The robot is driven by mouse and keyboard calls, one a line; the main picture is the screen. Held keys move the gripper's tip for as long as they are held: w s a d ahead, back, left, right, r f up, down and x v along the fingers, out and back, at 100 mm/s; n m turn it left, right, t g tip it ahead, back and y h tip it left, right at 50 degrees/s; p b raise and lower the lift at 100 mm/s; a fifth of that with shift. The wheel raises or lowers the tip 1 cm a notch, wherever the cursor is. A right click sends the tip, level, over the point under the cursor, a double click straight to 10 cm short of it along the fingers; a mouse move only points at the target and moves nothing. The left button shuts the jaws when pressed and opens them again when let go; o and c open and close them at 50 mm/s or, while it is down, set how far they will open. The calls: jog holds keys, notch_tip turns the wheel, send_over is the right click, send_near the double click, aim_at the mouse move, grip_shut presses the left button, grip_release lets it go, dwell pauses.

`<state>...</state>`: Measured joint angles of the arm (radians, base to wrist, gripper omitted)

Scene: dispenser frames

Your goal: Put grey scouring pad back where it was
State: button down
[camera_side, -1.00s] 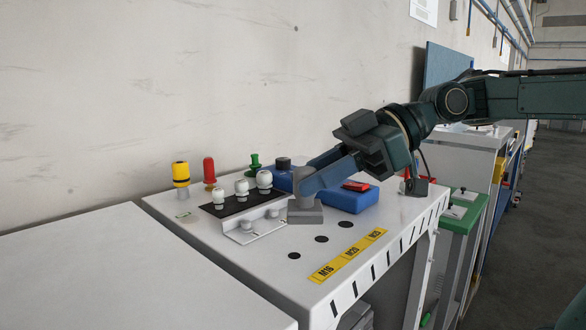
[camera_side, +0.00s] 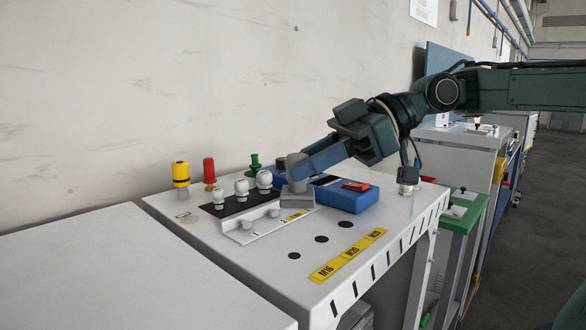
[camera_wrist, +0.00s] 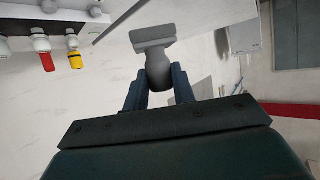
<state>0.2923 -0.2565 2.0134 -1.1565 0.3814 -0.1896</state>
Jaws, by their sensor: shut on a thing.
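The grey scouring pad (camera_side: 297,201) is a flat rectangular block with a rounded grey handle, which also shows in the wrist view (camera_wrist: 153,36). My gripper (camera_side: 298,172) is shut on the handle; in the wrist view its two blue fingers (camera_wrist: 158,82) sit on either side of it. The pad appears roughly level, just behind a white ledge (camera_side: 252,232) that carries two small white knobs. A yellow label (camera_side: 295,216) shows at the ledge's right end, just below the pad. I cannot tell whether the pad touches the surface.
A black strip with several white knobs (camera_side: 242,187) stands left of the pad. Yellow (camera_side: 181,175), red (camera_side: 209,171) and green (camera_side: 255,161) items stand behind. A blue box (camera_side: 346,198) with a red piece is close on the right. Black holes and yellow labels (camera_side: 347,256) lie in front.

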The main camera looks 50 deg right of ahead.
jog(key=w+d+r+m+t+h, duration=0.1)
jog(key=w+d+r+m+h, duration=0.3)
jog(key=w, duration=0.7)
jog(key=w+d+r+m+t+h, duration=0.2)
jog(key=w+d+r+m+h, duration=0.1)
jog(key=w, duration=0.8)
jog(key=w+d+r+m+t+h, duration=0.2)
jog(key=w+d+r+m+h, duration=0.2)
jog(key=w, duration=0.7)
jog(key=shift+d+r+m+h, duration=0.35)
jog(key=shift+d+m+h, duration=0.25)
jog(key=shift+d+m, duration=0.3)
jog(key=shift+d, duration=0.15)
jog(key=shift+f, duration=0.15)
jog(key=shift+f, duration=7.95)
jog(key=shift+f, duration=1.9)
jog(key=shift+f, duration=0.1)
